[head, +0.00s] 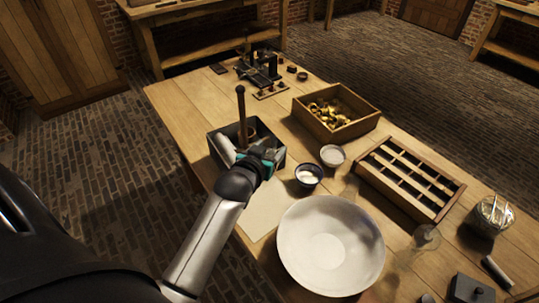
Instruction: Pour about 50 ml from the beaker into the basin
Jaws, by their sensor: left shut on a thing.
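The basin (325,250) is a wide white bowl on the near part of the table. My left gripper (264,156) is at the near right side of a dark open box, beyond and to the left of the basin. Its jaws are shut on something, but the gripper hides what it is. A clear glass vessel (427,238) stands right of the basin; I cannot tell whether it is the beaker. No liquid level can be read. My right gripper is not in view.
Small bowls (309,175) stand beyond the basin. A wooden crate (338,128) of brass parts, a slotted rack (412,205) and a glass jar (490,214) stand farther right.

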